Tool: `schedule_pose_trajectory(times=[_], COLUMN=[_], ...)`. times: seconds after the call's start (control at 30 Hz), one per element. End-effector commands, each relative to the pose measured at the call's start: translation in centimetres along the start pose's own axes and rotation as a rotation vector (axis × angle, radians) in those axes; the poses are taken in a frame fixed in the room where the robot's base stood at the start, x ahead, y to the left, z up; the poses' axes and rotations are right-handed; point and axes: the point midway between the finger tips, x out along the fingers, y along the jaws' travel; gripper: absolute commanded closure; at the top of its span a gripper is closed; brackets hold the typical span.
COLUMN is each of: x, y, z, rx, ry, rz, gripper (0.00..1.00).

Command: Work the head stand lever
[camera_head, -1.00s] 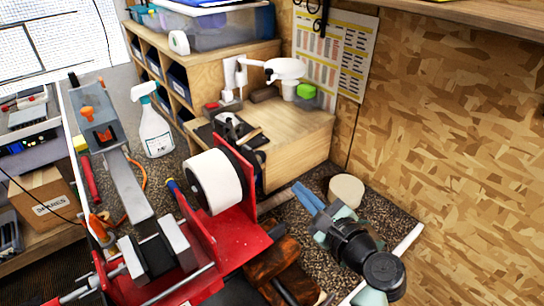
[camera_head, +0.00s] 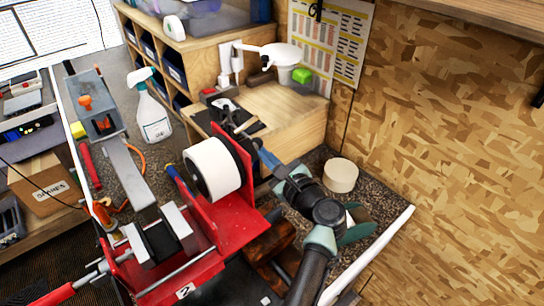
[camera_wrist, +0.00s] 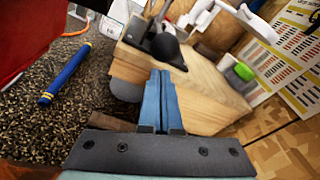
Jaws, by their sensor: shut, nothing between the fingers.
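My gripper (camera_head: 264,156) has blue fingers, shut and empty, beside the right end of the red stand (camera_head: 238,208). In the wrist view the fingers (camera_wrist: 161,76) lie together and point toward a dark round knob (camera_wrist: 165,46) on a grey metal piece. This may be the lever; I cannot tell for sure. The knob appears beyond the fingertips, and contact cannot be made out. In the head view, dark metal parts (camera_head: 234,117) show behind the red plate, partly hidden by it.
The red stand carries a white roll (camera_head: 213,168). A wooden box (camera_head: 284,118) stands behind my gripper, with a white lamp-like device (camera_head: 280,54) there. A cream roll (camera_head: 341,175) sits to the right. A blue tool (camera_wrist: 64,74) lies on the speckled bench top (camera_wrist: 60,115).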

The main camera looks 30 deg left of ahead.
Motion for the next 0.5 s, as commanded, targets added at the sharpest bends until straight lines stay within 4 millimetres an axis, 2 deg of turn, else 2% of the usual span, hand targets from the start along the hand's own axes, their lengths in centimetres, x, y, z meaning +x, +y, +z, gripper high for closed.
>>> schedule_pose_trajectory(times=[0.1, 0.5], x=[-0.29, -0.40], y=[-0.05, 0.00], z=[0.86, 0.96], rx=[-0.001, -0.001], ry=[0.000, 0.001], rz=[0.000, 0.000], gripper=[1.00, 1.00])
